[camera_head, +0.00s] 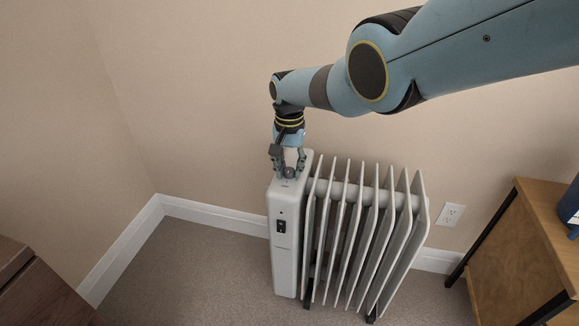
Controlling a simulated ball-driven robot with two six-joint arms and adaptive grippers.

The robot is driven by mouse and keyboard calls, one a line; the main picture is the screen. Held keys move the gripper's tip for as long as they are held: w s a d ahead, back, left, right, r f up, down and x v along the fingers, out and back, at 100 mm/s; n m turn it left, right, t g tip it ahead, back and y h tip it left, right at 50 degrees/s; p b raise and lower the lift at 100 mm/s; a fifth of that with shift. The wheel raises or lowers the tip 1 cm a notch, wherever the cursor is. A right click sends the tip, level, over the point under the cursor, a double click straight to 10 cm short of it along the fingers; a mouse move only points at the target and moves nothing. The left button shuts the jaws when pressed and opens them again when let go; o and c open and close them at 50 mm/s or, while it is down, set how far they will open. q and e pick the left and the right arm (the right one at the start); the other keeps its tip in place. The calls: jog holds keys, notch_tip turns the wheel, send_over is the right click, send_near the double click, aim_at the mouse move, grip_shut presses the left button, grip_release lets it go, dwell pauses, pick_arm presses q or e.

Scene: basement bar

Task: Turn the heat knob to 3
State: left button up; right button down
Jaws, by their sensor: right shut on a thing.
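A white oil-filled radiator heater (284,255) stands on the carpet near the wall, with its control column on the left and several upright fins to the right. A grey heat knob (289,172) sits on top of the control column. My right gripper (288,168) points down from above, with its fingers on either side of the knob, shut on it. The knob's markings are too small to read, so its setting cannot be told. A dark switch (281,226) shows on the column's front. My left gripper is not in view.
A wooden cabinet with dark metal legs (515,260) stands at the right, with a blue object (569,208) on it. Dark wooden furniture (40,295) is at the lower left. A wall outlet (450,214) is right of the heater. Carpet left of the heater is clear.

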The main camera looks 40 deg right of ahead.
aim_at(289, 170)
jog(key=c, duration=1)
grip_release()
jog(key=shift+a, duration=0.1)
jog(key=shift+w+r, duration=0.1)
jog(key=shift+r, duration=0.55)
notch_tip(289, 170, up, 11)
jog(key=shift+f, duration=0.15)
